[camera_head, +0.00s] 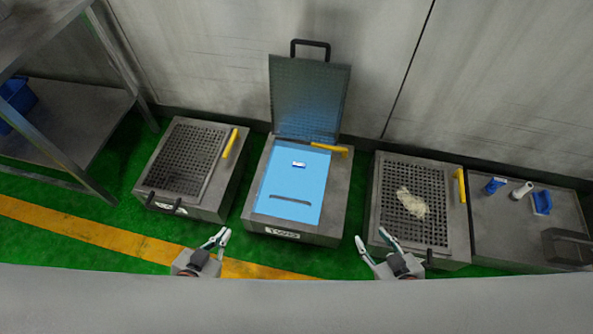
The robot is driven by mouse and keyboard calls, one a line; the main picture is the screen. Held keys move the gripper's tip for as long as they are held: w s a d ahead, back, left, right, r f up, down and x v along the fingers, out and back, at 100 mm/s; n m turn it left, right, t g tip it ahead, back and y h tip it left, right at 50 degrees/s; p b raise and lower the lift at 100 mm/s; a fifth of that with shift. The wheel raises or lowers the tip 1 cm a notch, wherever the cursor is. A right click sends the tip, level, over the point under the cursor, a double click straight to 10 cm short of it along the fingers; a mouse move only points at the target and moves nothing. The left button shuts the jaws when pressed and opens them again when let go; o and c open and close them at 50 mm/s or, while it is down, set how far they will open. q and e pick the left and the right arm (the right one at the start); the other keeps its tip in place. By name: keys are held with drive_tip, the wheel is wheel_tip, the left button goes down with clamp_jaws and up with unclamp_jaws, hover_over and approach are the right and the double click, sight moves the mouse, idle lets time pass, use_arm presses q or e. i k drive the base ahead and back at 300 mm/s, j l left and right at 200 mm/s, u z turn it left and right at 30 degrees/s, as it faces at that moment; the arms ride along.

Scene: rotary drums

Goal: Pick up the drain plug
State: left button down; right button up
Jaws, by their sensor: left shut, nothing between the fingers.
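The middle drum box (342,203) has its perforated lid raised and a bright light-blue inside. A small blue-and-white piece (299,164) shows in that blue area, with a dark slot below it. I cannot tell whether it is the drain plug. A blue piece (495,185), a white cylinder (522,190) and another blue piece (542,202) are on the right-hand tray; any of these could also be the plug. My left gripper (221,237) is shut and empty in front of the left and middle boxes. My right gripper (374,240) is open and empty, in front of the right box.
The left box (186,160) has a closed grate and a yellow handle. The right box (413,235) has a closed grate with a pale clump (412,203) on it. A metal shelf (75,130) with a blue bin (18,97) stands left. A wall runs behind.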

sight(295, 164)
drive_tip(key=i+j, duration=0.1)
drive_tip(key=j, duration=0.2)
drive_tip(key=i+j, duration=0.25)
drive_tip(key=j, duration=0.3)
drive_tip(key=i+j+z, duration=0.1)
drive_tip(key=j+z, duration=0.25)
drive_tip(key=i+j+z, duration=0.1)
drive_tip(key=j+z, duration=0.25)
drive_tip(key=z, duration=1.35)
